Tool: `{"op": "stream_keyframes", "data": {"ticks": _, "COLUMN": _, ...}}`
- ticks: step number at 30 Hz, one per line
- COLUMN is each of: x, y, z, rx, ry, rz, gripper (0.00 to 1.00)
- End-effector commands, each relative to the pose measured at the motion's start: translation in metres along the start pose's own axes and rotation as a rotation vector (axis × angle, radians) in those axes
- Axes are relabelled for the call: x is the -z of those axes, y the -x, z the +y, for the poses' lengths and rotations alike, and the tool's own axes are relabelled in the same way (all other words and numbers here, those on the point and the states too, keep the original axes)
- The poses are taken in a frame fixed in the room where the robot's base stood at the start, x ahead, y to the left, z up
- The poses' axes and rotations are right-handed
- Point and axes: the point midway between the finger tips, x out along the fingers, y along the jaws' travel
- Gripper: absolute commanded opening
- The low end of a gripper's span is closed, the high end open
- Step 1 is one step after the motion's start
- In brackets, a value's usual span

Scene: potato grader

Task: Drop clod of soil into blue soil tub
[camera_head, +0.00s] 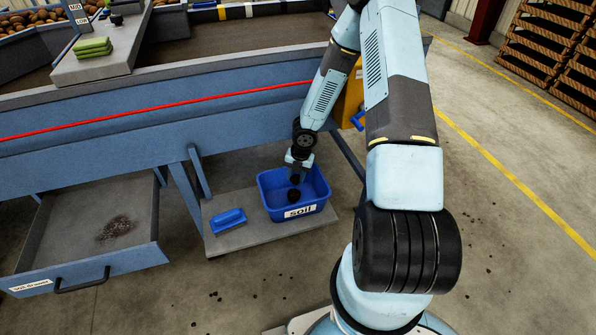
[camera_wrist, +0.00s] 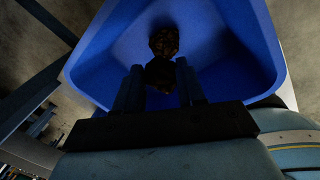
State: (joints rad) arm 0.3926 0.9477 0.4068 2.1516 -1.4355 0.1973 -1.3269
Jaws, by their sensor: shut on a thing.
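The blue soil tub (camera_head: 318,180) stands on a low grey shelf with a white "soil" label on its front. My gripper (camera_head: 296,178) reaches down into the tub's opening from above. In the wrist view my gripper (camera_wrist: 159,75) is shut on a dark clod of soil (camera_wrist: 160,76) between its two fingers. Just beyond the fingertips another dark brown clod (camera_wrist: 164,41) shows against the blue inside of the tub (camera_wrist: 215,45). A dark clod (camera_head: 294,195) also shows inside the tub in the head view. The held clod is shadowed and partly hidden by the fingers.
A blue brush-like object (camera_head: 228,220) lies on the shelf left of the tub. An open drawer (camera_head: 85,245) with spilled soil is at the lower left. The grader's blue side frame (camera_head: 120,140) and a slanted leg stand close behind the tub. Open concrete floor lies at right.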

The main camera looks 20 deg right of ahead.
Motion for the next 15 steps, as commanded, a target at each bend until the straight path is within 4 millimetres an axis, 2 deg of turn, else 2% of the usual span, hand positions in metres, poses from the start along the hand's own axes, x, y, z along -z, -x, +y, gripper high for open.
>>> {"op": "stream_keyframes", "data": {"ticks": 10, "x": -0.0003, "y": -0.0028, "z": -0.0006, "rx": -0.001, "ry": -0.001, "rz": 0.000, "gripper": 0.09}}
{"op": "stream_keyframes", "data": {"ticks": 11, "x": -0.0003, "y": -0.0028, "z": -0.0006, "rx": 0.000, "ry": -0.001, "rz": 0.000, "gripper": 0.40}}
{"op": "stream_keyframes", "data": {"ticks": 15, "x": -0.0003, "y": -0.0028, "z": -0.0007, "rx": 0.000, "ry": -0.001, "rz": 0.000, "gripper": 0.53}}
